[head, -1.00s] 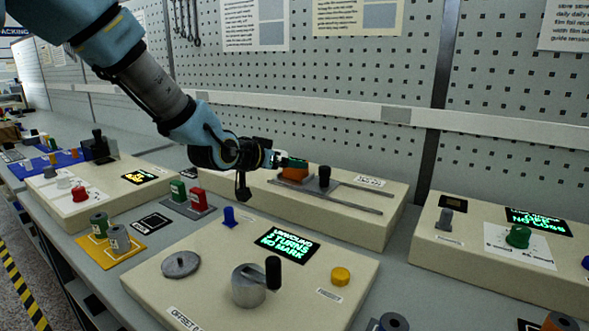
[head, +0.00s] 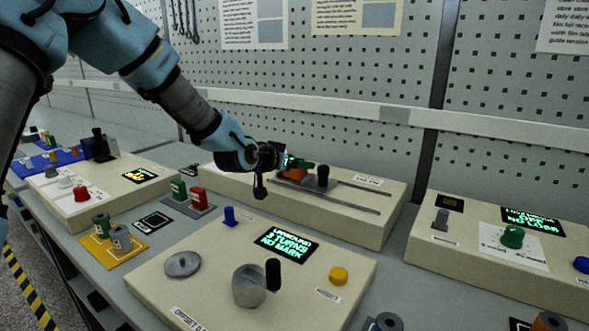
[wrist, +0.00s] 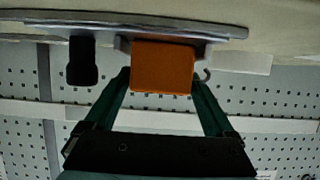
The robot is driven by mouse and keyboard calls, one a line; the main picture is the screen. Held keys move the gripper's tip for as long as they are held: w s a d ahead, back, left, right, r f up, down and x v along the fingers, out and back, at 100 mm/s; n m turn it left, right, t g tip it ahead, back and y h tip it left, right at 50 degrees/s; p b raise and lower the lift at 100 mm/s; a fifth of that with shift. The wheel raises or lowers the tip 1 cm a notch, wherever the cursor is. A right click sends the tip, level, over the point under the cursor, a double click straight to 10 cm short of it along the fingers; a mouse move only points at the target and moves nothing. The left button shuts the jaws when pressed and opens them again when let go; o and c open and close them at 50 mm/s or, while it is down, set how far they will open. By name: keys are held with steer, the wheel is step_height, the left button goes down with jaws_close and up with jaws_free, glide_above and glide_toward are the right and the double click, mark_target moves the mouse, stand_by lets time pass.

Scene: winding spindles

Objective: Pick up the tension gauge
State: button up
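The orange block (head: 293,174) with a small metal hook sits on the railed cream console; it looks like the tension gauge, though no label on it is readable. In the wrist view the orange block (wrist: 163,66) is at upper centre, against a grey metal rail, with the hook at its right. My gripper (head: 297,162) reaches the block from the left in the head view. In the wrist view its green fingers (wrist: 162,88) are spread, one at each side of the block, with little or no gap. The block's far side is hidden.
A black knob (head: 322,176) stands beside the block on the rail console (head: 380,233). In front is a console with a crank (head: 250,285) and a lit display (head: 287,244). Red and green blocks (head: 198,198) stand left of it. A pegboard wall (head: 330,80) is behind.

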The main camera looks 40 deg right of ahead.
steer(key=shift+r, duration=0.1)
jaws_close()
stand_by(0.4)
